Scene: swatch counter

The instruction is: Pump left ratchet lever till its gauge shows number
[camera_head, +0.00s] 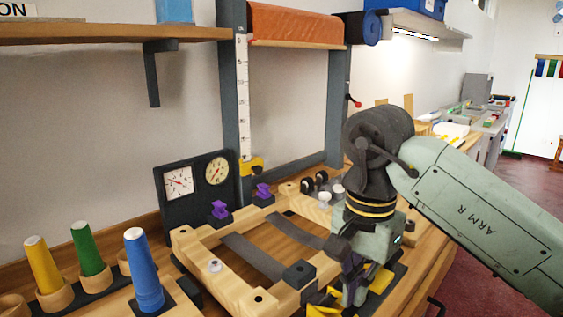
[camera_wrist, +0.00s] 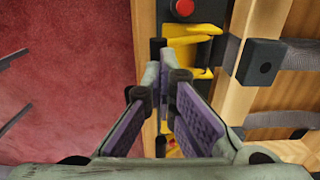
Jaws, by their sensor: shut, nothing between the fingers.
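The left yellow ratchet lever (camera_head: 322,310) is at the bottom of the head view, partly cut off. It shows at the top of the wrist view (camera_wrist: 188,48). Another yellow ratchet (camera_head: 376,279) sits to its right, mostly behind my gripper. My gripper (camera_head: 352,292) points down at the near side of the wooden frame. In the wrist view its purple-padded fingers (camera_wrist: 166,72) are shut and empty, close by the left lever; contact cannot be told.
The wooden frame (camera_head: 200,262) carries dark straps (camera_head: 252,256) and a black block (camera_head: 300,273). Purple clamps (camera_head: 219,210) stand at its back. Coloured cones (camera_head: 143,270) stand at left. A red knob (camera_wrist: 182,8) is above the lever. Open floor (camera_wrist: 65,70) lies beyond the bench edge.

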